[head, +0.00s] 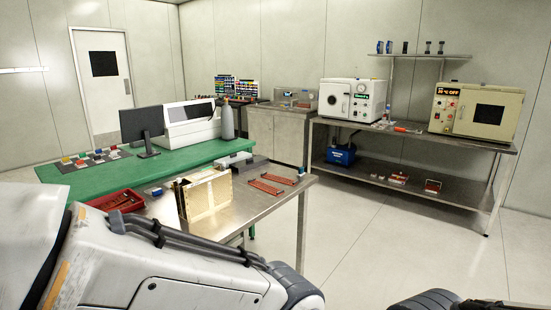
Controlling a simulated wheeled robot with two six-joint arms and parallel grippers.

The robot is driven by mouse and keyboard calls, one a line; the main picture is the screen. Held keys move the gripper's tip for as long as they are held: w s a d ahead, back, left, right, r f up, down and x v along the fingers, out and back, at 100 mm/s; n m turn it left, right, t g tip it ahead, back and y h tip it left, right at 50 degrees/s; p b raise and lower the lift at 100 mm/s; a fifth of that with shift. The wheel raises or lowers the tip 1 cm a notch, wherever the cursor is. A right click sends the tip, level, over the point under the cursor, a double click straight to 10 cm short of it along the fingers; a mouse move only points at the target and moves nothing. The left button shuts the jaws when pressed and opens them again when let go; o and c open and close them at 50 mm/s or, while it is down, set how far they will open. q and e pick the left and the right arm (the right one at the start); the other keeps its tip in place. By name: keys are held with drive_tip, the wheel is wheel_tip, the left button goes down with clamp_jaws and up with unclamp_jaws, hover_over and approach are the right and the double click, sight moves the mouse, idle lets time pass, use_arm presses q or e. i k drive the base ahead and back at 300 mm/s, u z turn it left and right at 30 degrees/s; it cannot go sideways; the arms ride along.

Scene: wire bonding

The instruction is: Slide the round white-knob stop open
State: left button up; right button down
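I cannot make out a stop with a round white knob at this size. A brass-coloured box-like fixture (206,194) stands upright on the near end of the steel table; small details on it are too small to tell. A white oven-like machine (352,100) on the back bench has a round dark port and a pale round knob (361,87) on its front, but I cannot tell whether that is a stop. My arm links fill the bottom of the head view. Neither gripper shows.
Two red-brown racks (266,186) lie right of the fixture. A red bin (117,202) stands left. A green mat (120,179) carries a monitor (142,124). A cream oven (476,110) stands on the back bench. The floor (370,215) between table and bench is clear.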

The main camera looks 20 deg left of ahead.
sight(204, 192)
drive_tip(key=z, duration=0.1)
drive_tip(key=i, duration=0.7)
drive_tip(key=u, duration=0.6)
drive_tip(key=i, duration=0.65)
drive_tip(key=u, duration=0.5)
